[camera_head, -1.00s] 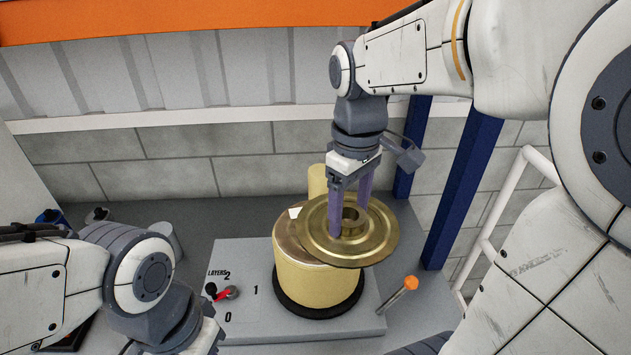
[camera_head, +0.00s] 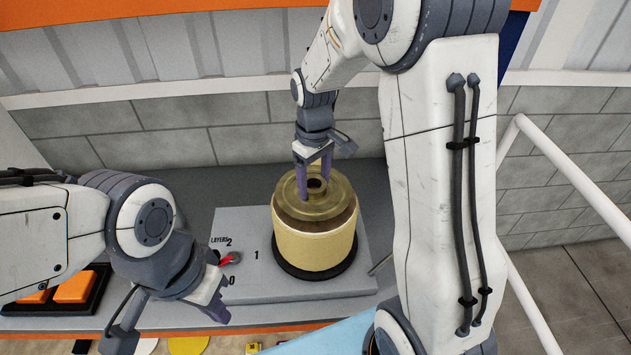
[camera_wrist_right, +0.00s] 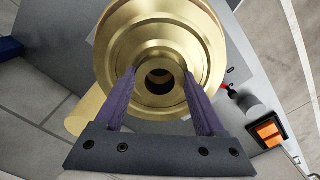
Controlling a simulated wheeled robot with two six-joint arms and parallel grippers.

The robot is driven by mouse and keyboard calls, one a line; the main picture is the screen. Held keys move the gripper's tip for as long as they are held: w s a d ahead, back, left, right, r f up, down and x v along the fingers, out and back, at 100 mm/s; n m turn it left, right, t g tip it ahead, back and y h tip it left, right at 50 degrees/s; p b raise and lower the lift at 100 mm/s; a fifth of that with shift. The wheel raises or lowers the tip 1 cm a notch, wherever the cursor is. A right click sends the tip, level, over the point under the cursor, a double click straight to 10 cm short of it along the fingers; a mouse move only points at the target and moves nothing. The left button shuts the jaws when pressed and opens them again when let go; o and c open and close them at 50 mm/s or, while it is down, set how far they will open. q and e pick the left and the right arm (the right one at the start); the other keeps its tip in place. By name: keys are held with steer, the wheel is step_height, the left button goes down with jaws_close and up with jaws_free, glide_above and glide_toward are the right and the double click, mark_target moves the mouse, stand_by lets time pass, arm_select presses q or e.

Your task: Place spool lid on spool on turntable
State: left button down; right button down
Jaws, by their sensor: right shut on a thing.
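The brass spool lid (camera_head: 335,205) is over the top of the cream spool (camera_head: 315,247) and appears centred on it. I cannot tell whether it rests fully on the spool. The spool stands upright on the dark turntable (camera_head: 345,266). My right gripper (camera_head: 315,195) points down and is shut on the lid's central hub. In the right wrist view, its purple fingers (camera_wrist_right: 160,85) sit on either side of the hub of the lid (camera_wrist_right: 160,38). My left gripper (camera_head: 182,330) is low at the left, away from the spool, with its fingers apart and nothing between them.
A grey base plate (camera_head: 235,293) marked "LAYERS" carries a red lever (camera_head: 229,260) left of the spool. A black tray with orange pads (camera_head: 75,287) is at the far left. A white rail (camera_head: 575,180) runs along the right. The bench left of the plate has free room.

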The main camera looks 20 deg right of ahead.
steer(key=shift+f, duration=0.8)
arm_select(q)
steer(key=shift+r, duration=0.4)
steer(key=shift+f, duration=0.1)
arm_select(e)
steer(key=shift+f, duration=0.2)
jaws_free()
